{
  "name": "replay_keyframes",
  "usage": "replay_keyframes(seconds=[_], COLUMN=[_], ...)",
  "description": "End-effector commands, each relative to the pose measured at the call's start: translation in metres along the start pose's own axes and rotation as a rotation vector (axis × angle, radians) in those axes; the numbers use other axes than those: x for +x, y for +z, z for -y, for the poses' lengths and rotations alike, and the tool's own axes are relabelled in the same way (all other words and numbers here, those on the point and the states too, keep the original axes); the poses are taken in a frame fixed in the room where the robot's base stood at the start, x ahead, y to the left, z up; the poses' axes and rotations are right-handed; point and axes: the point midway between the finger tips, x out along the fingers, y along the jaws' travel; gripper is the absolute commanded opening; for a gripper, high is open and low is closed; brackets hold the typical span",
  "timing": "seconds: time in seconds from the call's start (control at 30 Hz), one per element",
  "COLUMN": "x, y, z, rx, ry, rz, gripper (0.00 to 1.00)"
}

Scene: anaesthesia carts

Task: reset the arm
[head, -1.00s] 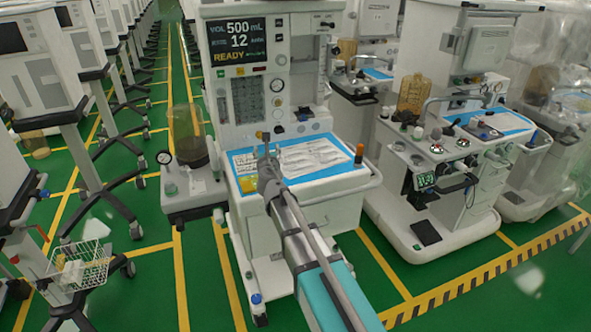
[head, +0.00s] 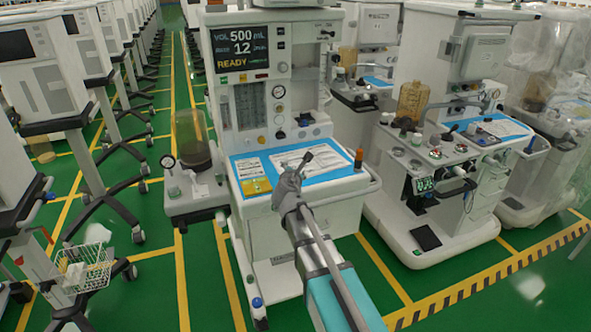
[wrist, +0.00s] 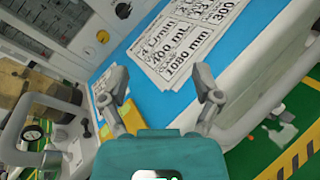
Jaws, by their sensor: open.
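My gripper (head: 296,163) is open and empty at the end of my arm, in front of the nearest anaesthesia cart (head: 262,215). In the head view it overlaps the blue worktop (head: 248,163) and its printed sheets (head: 320,155). In the wrist view the two fingers of my gripper (wrist: 162,80) are spread apart, with nothing between them. The sheets (wrist: 180,50) lie on the blue top beyond the fingertips. I cannot tell the exact height of the fingers above the top.
A dark canister (head: 193,140) is at the cart's left. A second cart (head: 385,205) stands to the right, and stands with a wire basket (head: 85,268) to the left. Green floor (head: 205,290) is clear in front.

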Motion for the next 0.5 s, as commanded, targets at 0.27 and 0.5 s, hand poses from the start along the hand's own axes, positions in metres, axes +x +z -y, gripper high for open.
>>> replay_keyframes(seconds=[0.27,0.5], x=[0.0,-0.004], y=[0.0,0.007], z=[0.001,0.013], rx=[0.002,0.076], ry=[-0.001,-0.044], rz=[0.0,-0.007], gripper=[0.82,0.82])
